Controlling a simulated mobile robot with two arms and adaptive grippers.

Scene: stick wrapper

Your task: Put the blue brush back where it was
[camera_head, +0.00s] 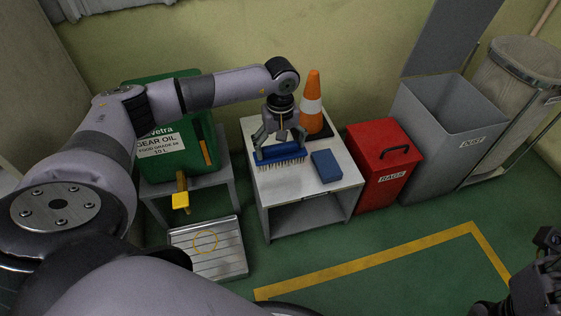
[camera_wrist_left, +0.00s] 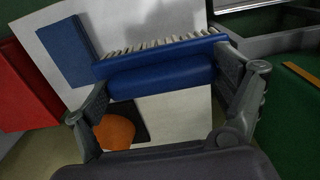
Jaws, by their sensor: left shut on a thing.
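The blue brush (camera_head: 282,152) has a blue back and pale bristles pointing down. My left gripper (camera_head: 279,143) is shut on it from above, over the white-topped table (camera_head: 325,196). In the left wrist view the brush (camera_wrist_left: 160,80) lies between my two fingers (camera_wrist_left: 162,92), bristles away from the palm. I cannot tell whether the bristles touch the tabletop. Part of my right arm (camera_head: 545,275) shows at the lower right edge; its jaws are not clear.
A blue block (camera_head: 326,166) lies right of the brush. An orange cone (camera_head: 312,105) stands behind it. A red bin (camera_head: 382,160) and grey bin (camera_head: 445,130) stand to the right, a green oil container (camera_head: 165,150) to the left. The yellow-lined floor (camera_head: 390,265) is clear.

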